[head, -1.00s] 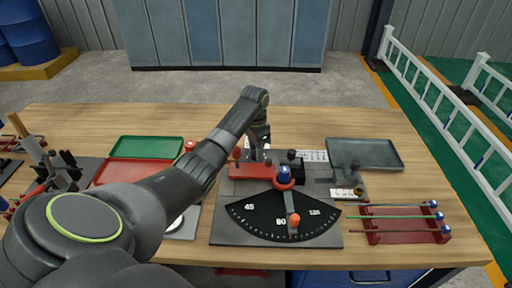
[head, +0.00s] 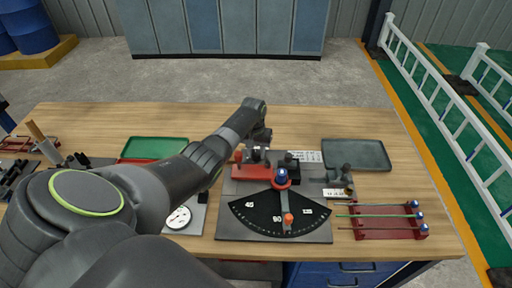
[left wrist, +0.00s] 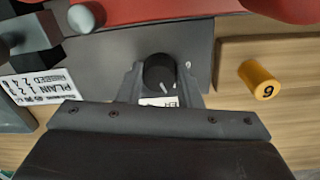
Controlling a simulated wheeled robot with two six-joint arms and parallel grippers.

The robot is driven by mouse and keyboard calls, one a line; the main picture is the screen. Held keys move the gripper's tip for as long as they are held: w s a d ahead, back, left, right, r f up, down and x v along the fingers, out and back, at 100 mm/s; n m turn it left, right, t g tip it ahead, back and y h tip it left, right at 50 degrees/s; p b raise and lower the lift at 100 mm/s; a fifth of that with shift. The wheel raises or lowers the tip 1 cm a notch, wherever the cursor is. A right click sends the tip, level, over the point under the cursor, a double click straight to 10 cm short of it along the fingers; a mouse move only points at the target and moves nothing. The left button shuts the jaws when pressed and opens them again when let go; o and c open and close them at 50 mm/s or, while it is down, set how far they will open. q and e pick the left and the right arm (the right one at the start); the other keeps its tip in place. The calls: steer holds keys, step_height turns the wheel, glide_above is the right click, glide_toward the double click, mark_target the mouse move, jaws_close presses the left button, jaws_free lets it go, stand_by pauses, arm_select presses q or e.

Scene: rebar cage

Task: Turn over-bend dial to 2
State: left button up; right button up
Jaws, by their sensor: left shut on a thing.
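The over-bend dial is a small black round knob (left wrist: 160,70) with a white pointer line, on a dark grey plate in the left wrist view. The line points down and slightly right in that view. A white label under it is mostly covered, so I cannot read its scale. My left gripper (left wrist: 160,80) is shut on the knob, with one finger on each side. In the head view my left gripper (head: 258,148) is at the back of the bender (head: 230,190), and the dial is hidden there. My right gripper is not in view.
A red block (head: 254,171), a blue-topped pivot (head: 282,177) and a black angle scale (head: 255,213) are on the bender. A white PLAIN/RIBBED label (left wrist: 38,90) and a yellow numbered cylinder (left wrist: 259,80) flank the dial. A grey tray (head: 357,155) lies right.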

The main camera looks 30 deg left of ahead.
mark_target(254, 153)
arm_select(q)
steer(key=shift+r+n+p, duration=0.1)
steer(key=shift+n+p, duration=0.25)
steer(key=shift+n, duration=0.35)
steer(key=shift+w, duration=0.1)
steer(key=o, duration=1)
steer(key=shift+c, duration=0.2)
steer(key=shift+r, duration=0.5)
step_height(254, 153, up, 16)
steer(key=b, duration=0.1)
steer(key=shift+s+a, duration=0.2)
steer(key=shift+a, duration=0.1)
